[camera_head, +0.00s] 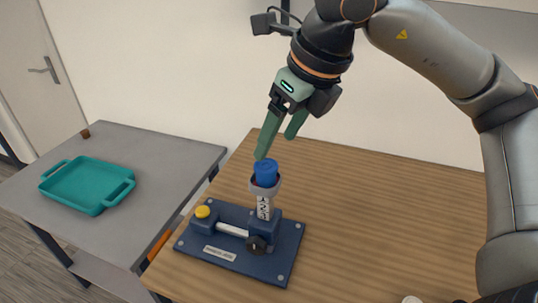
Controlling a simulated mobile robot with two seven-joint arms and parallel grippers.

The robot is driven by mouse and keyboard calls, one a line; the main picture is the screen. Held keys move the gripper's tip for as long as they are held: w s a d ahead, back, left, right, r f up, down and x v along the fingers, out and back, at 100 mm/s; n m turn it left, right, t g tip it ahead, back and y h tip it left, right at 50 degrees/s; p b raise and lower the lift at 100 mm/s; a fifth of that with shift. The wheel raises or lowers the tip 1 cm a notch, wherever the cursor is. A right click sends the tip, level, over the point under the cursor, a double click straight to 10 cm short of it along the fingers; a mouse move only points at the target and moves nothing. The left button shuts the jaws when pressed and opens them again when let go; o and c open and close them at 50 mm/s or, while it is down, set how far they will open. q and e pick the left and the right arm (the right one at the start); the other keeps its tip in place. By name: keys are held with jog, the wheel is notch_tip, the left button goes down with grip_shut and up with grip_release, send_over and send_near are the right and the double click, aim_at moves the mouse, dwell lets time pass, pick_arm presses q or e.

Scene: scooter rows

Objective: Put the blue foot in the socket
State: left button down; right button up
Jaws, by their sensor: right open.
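The blue foot (265,170) is a short blue cylinder standing upright in the grey ring-shaped socket (277,186). The socket tops a white post with black markings (264,208) on a dark blue base plate (283,262). The foot's upper part shows above the ring; its lower part is hidden, so I cannot tell how deep it sits. My right gripper (276,147) has two green fingers, spread open and empty, just above the foot. One fingertip is close to the foot's top; I cannot tell if it touches. My left gripper is not in view.
The base plate carries a yellow button (202,212) and a black knob (257,244). It rests on a wooden table (380,220), mostly clear to the right. A grey table (165,160) at the left holds a teal tray (97,209). A white wall stands behind.

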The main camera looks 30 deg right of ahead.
jog(key=shift+v, duration=2.25)
